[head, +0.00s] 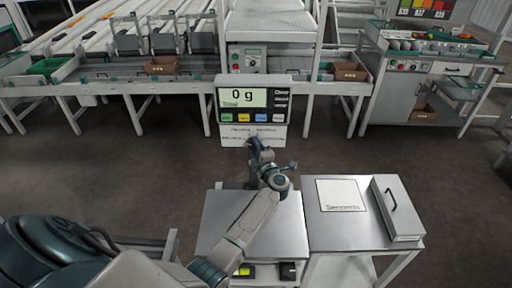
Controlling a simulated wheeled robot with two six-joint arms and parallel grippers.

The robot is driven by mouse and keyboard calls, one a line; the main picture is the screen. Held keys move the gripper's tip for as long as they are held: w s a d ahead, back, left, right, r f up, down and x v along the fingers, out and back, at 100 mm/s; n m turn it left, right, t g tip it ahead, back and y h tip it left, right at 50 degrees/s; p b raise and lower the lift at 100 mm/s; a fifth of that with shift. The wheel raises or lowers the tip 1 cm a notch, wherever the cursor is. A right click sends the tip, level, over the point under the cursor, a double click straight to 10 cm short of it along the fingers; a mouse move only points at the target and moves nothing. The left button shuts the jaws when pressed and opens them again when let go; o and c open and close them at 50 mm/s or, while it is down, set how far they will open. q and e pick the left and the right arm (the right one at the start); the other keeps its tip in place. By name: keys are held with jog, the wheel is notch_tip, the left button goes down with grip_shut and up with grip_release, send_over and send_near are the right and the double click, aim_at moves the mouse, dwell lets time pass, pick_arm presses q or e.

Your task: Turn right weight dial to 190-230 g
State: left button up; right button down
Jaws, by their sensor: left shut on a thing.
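A display unit (256,98) stands upright in the middle, its screen reading "0 g" above a row of coloured buttons. Below the screen is a pale panel (232,137) with small print that I cannot read. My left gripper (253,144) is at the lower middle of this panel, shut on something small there. The gripper hides what it holds; it is likely a dial, but I cannot tell which one. No dial pointer or setting can be read. My right gripper is not in view.
A steel-topped table (284,232) stands under my left forearm. Beside it, another steel top (312,233) bears a white sheet marked "Seconds" (341,195) and a lidded box with a black handle (398,207). Conveyor lines run behind the display. Dark floor lies open around them.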

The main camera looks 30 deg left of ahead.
pick_arm(q)
jog(key=shift+n, duration=0.6)
jog(key=o, duration=1)
jog(key=shift+c, duration=0.2)
jog(key=b+v, duration=0.3)
jog(key=v, duration=0.7)
jog(key=shift+s+d+r, duration=0.2)
jog(key=shift+s+d, duration=0.05)
jog(key=shift+d, duration=0.05)
